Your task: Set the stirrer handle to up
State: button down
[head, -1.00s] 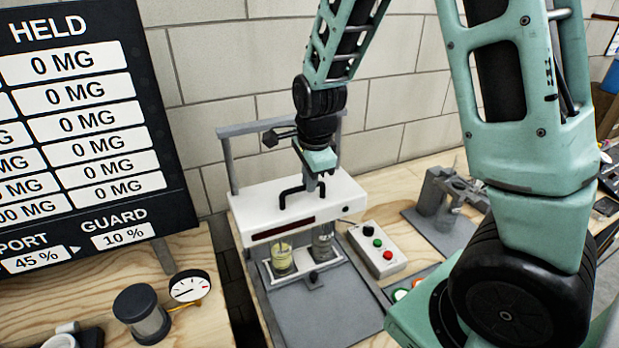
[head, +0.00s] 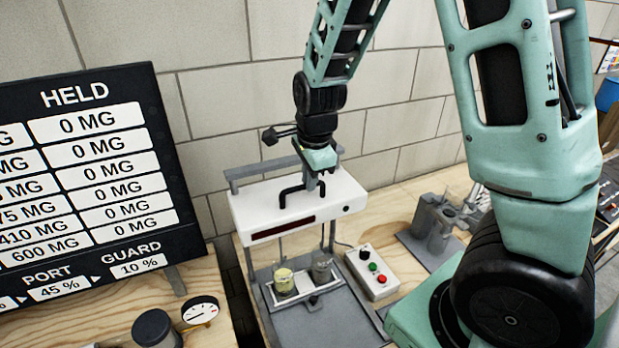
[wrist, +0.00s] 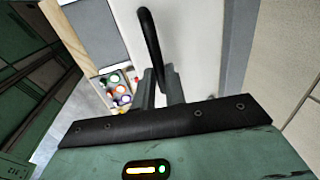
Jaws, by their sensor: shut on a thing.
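The stirrer handle (head: 287,193) is a black bent bar on the front of the white stirrer head (head: 255,208). My gripper (head: 314,182) comes down from above and is shut on the handle near its right end. In the wrist view the black handle (wrist: 149,38) runs down between the grey fingertips of my gripper (wrist: 162,88). The white head sits high on its grey frame (head: 262,170), close under the top bar. Thin rods show below it, above the yellowish beaker (head: 285,283) and the grey beaker (head: 321,269). The rods' lower ends are hard to make out.
A control box with buttons (head: 372,272) stands right of the stirrer base (head: 328,325). A grey fixture (head: 435,225) stands farther right. A round gauge (head: 200,312) and dark canister (head: 155,328) are at lower left, before the black board (head: 90,180).

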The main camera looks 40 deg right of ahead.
jog(key=shift+w+r, duration=0.2)
jog(key=shift+r, duration=0.2)
jog(key=c, duration=1.7)
grip_release()
jog(key=shift+o, duration=1.2)
jog(key=shift+s+r, duration=0.1)
jog(key=shift+s, duration=0.05)
jog(key=s+r+b, duration=0.2)
jog(key=s+r, duration=0.1)
jog(key=r, duration=1.3)
jog(key=shift+s+a+r+b, duration=0.15)
jog(key=shift+a+r+b, duration=0.15)
jog(key=shift+r+b, duration=0.1)
